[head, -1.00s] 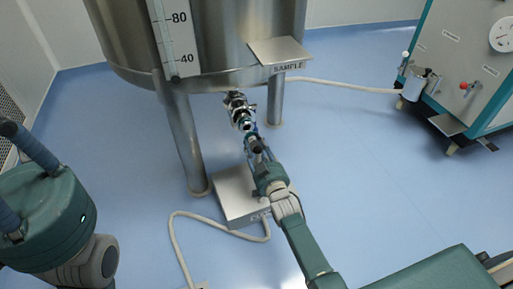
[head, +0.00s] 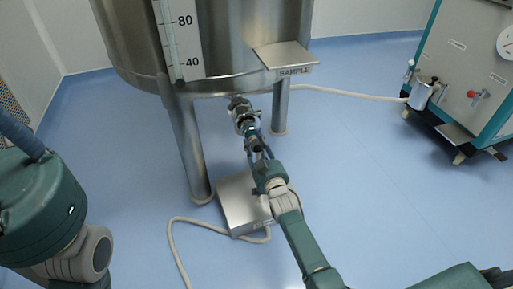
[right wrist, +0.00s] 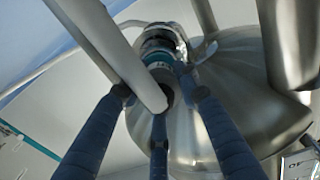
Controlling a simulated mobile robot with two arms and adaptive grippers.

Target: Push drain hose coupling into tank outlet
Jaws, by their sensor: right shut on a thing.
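My right gripper (head: 252,138) is just in front of this outlet, shut on the drain hose coupling. The coupling (right wrist: 160,60) shows a teal band between the blue fingers in the right wrist view and lines up closely with the metal fitting. I cannot tell whether it is seated inside. A pale tube (right wrist: 105,45), probably the hose, crosses in front of the fingers in that view. My left gripper is out of view.
A low steel box (head: 238,208) sits on the floor below my right arm. A pale line (head: 172,250) loops across the floor beside it. Tank legs (head: 190,150) flank the outlet.

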